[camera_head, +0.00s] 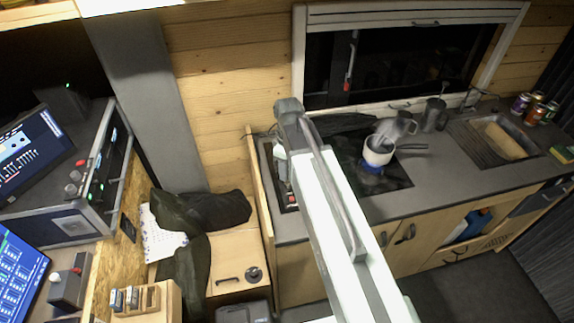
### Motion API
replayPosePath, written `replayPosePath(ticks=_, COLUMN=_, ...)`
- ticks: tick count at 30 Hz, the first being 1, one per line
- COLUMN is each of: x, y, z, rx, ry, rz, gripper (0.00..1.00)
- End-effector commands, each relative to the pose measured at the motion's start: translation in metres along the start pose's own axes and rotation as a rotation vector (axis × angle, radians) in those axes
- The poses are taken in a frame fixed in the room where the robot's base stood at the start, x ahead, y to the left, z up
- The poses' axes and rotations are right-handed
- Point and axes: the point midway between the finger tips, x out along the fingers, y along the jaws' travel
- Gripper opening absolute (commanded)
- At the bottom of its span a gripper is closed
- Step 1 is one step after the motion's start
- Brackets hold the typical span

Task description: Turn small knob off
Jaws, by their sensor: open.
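My arm reaches across the middle of the view, and its end hangs down over the left end of the dark stove top (352,180). My gripper (285,178) is there, small and partly hidden by my own arm; it appears open, with nothing seen in it. Small pale and red details (291,198) lie just below it at the stove's left front and may be the stove knobs. I cannot make out the small knob or its setting. A pot (378,151) with a dark handle stands on the stove, with a blue glow (371,168) under it.
A sink (490,140) with a sponge-coloured block and several cans (535,108) is at the right. A window (400,60) is behind the stove. A wooden panel (260,185) edges the counter's left. Electronics with knobs (73,183) fill the left side.

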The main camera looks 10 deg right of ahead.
Motion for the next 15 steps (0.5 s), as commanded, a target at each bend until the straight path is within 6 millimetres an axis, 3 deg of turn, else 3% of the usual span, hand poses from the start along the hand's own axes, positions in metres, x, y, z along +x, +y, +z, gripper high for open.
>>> replayPosePath(ticks=8, x=0.007, y=0.004, z=0.004, rx=0.0, ry=0.0, rz=0.0, gripper=0.47)
replayPosePath(ticks=15, x=0.043, y=0.004, z=0.004, rx=0.003, ry=0.0, rz=0.0, gripper=0.47)
